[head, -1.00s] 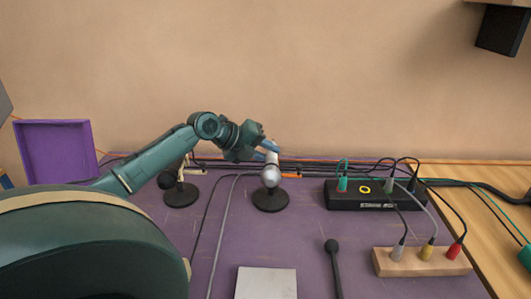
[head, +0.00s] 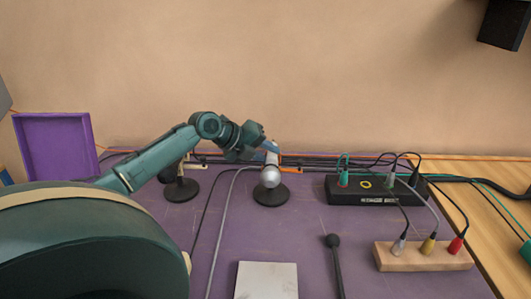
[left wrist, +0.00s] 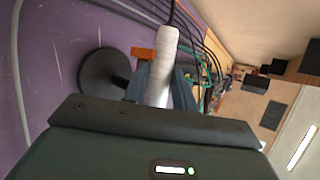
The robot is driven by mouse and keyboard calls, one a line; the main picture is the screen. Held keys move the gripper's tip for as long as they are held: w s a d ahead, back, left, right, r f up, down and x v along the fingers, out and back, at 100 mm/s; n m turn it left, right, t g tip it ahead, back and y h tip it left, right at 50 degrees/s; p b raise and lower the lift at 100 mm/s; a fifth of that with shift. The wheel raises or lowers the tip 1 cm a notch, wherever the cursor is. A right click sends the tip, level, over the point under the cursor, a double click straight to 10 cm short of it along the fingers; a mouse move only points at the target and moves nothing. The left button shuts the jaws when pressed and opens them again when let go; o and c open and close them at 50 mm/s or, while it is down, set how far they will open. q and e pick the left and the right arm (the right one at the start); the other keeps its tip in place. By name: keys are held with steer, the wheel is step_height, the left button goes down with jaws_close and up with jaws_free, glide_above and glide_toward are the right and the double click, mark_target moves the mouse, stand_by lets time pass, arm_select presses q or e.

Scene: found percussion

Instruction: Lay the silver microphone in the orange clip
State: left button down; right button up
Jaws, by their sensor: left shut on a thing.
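My left gripper (head: 264,146) is shut on the silver microphone, gripping its pale body. The microphone's round silver head (head: 270,177) faces the head camera, in front of a stand with a round black base (head: 272,197). In the left wrist view the silver body (left wrist: 161,68) lies between the fingers, with a cable leaving its far end. The orange clip (left wrist: 143,53) shows right beside the body there, above the black base (left wrist: 103,76). In the head view only a bit of orange (head: 291,170) shows right of the microphone. I cannot tell whether they touch. My right gripper is out of view.
A second black-based stand (head: 181,192) is to the left. A black box with plugs (head: 372,190), a wooden block with plugs (head: 423,259), a black microphone (head: 334,242) and a grey box (head: 267,281) are around. Cables run along the back. A purple bin (head: 56,146) stands far left.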

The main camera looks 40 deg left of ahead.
arm_select(q)
steer(key=shift+w+a+f, duration=0.1)
steer(key=shift+a+f, duration=0.1)
steer(key=shift+f, duration=0.05)
steer(key=c, duration=1.2)
jaws_free()
steer(key=shift+w, duration=0.1)
steer(key=shift+c, duration=0.2)
steer(key=shift+o, duration=1)
steer(key=shift+d+f, duration=0.1)
steer(key=shift+f, duration=0.15)
steer(key=v, duration=1.3)
steer(key=shift+d+r, duration=0.15)
steer(key=shift+r, duration=0.45)
